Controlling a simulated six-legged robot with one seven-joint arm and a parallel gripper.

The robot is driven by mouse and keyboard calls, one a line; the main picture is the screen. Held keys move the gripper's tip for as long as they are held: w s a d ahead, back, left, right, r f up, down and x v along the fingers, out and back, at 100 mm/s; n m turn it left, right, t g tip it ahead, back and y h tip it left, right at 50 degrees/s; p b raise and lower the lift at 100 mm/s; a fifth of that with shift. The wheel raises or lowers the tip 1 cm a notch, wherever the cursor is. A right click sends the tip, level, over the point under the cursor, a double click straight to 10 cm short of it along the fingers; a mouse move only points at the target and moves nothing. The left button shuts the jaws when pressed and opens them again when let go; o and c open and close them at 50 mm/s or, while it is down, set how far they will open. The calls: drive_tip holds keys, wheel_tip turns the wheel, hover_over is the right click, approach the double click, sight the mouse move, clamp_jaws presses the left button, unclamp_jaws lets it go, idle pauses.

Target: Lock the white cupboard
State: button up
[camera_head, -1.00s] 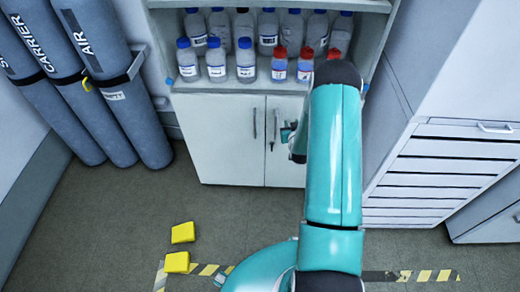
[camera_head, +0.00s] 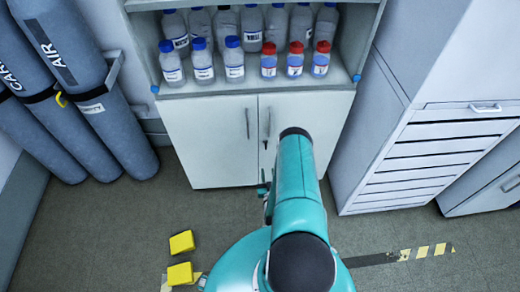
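The white cupboard (camera_head: 208,140) stands against the back wall with both lower doors closed. Its left door has a dark vertical handle (camera_head: 248,123). The right door has a dark handle (camera_head: 267,122) beside the seam, with a small dark part (camera_head: 265,145) just below it, too small to make out as a key or lock. My gripper (camera_head: 264,190) shows only as a small dark teal piece left of my arm, in front of the cupboard's lower edge and apart from the handles. My arm hides most of it, and its fingers cannot be made out.
Open shelves above the doors hold several blue-capped bottles (camera_head: 202,62) and red-capped bottles (camera_head: 294,60). Grey gas cylinders (camera_head: 95,95) stand left, a drawer cabinet (camera_head: 400,160) right. Two yellow blocks (camera_head: 181,243) lie on the floor near striped tape (camera_head: 425,251).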

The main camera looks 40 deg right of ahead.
sight(266, 148)
drive_tip(key=x, duration=1.3)
drive_tip(key=shift+s+d, duration=0.1)
drive_tip(key=shift+d, duration=0.25)
drive_tip(key=shift+r, duration=0.1)
clamp_jaws()
